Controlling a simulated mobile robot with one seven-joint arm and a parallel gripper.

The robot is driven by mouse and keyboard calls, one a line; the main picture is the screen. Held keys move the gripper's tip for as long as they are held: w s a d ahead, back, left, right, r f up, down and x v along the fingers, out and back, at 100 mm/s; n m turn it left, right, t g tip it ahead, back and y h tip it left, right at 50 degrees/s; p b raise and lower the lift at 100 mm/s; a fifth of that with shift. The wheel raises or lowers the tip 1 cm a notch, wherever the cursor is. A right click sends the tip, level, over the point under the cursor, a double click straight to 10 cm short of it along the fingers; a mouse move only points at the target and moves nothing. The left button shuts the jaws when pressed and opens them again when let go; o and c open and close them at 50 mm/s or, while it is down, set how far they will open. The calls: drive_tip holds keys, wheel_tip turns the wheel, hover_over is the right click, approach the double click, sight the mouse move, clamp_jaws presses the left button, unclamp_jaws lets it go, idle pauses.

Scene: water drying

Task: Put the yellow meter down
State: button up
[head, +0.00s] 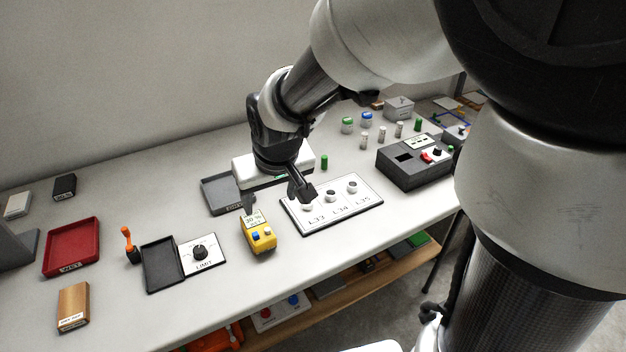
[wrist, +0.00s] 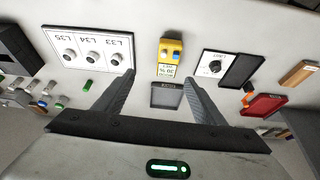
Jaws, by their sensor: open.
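The yellow meter (head: 260,237) is on the grey-white table, between the white L33–L35 panel and the LIMIT dial plate. It has a lit display and blue and red parts on its front. In the wrist view the meter (wrist: 171,50) shows beyond my fingertips, between their lines, with clear space around it. My gripper (head: 276,199) is open and empty, its fingers spread wide. In the wrist view my gripper (wrist: 160,77) frames a small dark labelled tray (wrist: 166,95), which lies behind the meter. The meter's underside is hidden.
The L33–L35 panel (head: 333,212) with three round sockets is close on the right. The LIMIT plate (head: 203,267) and a black tray (head: 163,266) are on the left. A red tray (head: 70,262) is farther left. A dark box (head: 413,168) stands at right. Table front is clear.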

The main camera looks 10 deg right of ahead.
drive_tip(key=s+d+r+m, duration=0.1)
drive_tip(key=s+d+r, duration=0.4)
drive_tip(key=s, duration=0.3)
drive_tip(key=s+d+r+m+t+h, duration=0.1)
drive_tip(key=s+d+r, duration=0.4)
drive_tip(key=s, duration=0.4)
drive_tip(key=shift+d+r+m, duration=0.35)
drive_tip(key=shift+r+m, duration=0.05)
wheel_tip(320, 180, up, 19)
drive_tip(key=p, duration=1.9)
drive_tip(key=shift+r, duration=0.15)
drive_tip(key=shift+a, duration=0.1)
